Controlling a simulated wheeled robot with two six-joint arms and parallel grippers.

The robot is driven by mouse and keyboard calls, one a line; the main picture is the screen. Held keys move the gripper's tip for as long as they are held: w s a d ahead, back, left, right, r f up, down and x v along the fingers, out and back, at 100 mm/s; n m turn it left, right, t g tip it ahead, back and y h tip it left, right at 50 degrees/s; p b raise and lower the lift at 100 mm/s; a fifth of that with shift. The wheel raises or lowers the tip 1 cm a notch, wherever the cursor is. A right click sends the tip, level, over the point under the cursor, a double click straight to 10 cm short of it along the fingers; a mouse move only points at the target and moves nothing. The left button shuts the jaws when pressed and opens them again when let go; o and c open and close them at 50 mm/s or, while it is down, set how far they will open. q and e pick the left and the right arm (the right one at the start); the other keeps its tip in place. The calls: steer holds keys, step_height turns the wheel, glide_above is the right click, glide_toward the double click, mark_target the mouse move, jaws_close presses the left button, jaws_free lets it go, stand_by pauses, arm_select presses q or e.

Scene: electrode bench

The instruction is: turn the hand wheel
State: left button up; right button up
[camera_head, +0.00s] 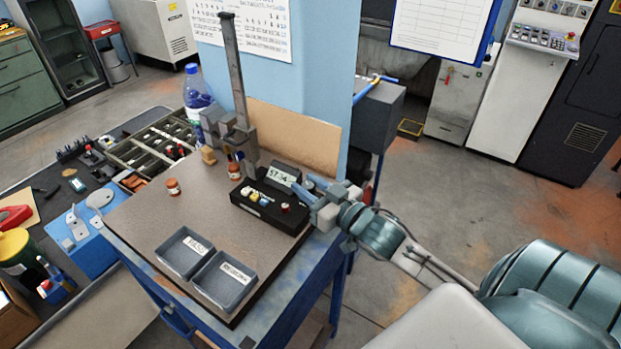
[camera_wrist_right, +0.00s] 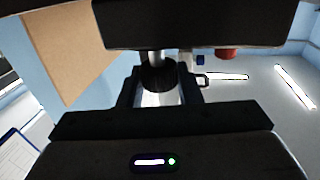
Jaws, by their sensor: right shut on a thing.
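My right gripper (camera_head: 304,188) reaches in from the right, at the right side of the black gauge base (camera_head: 268,208) with a small display reading 57.34. In the right wrist view, my right gripper (camera_wrist_right: 160,92) is shut on a dark round knob, which I take as the hand wheel (camera_wrist_right: 158,75). A bright shaft joins it to the dark block above. In the head view the wheel is hidden behind the fingers. A tall grey column (camera_head: 233,75) rises behind the base. My left gripper is not in view.
Two grey labelled trays (camera_head: 184,252) (camera_head: 223,281) lie on the bench's front part. A small brown jar (camera_head: 173,187) stands left of the base, another (camera_head: 234,171) behind it. A water bottle (camera_head: 196,90) stands at the back. The bench top between jars and trays is clear.

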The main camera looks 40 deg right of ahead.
steer(key=m+h+p, duration=0.1)
steer(key=m+h, duration=0.1)
steer(key=shift+h, duration=0.4)
steer(key=shift+m+h, duration=0.4)
steer(key=shift+h, duration=0.4)
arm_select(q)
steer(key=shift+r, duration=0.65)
arm_select(e)
steer(key=shift+a+f+m+h, duration=0.1)
steer(key=shift+m+h, duration=0.5)
steer(key=shift+h, duration=0.3)
arm_select(q)
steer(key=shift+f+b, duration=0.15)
steer(key=shift+b, duration=0.25)
arm_select(e)
steer(key=shift+m+h, duration=0.3)
steer(key=shift+h, duration=0.2)
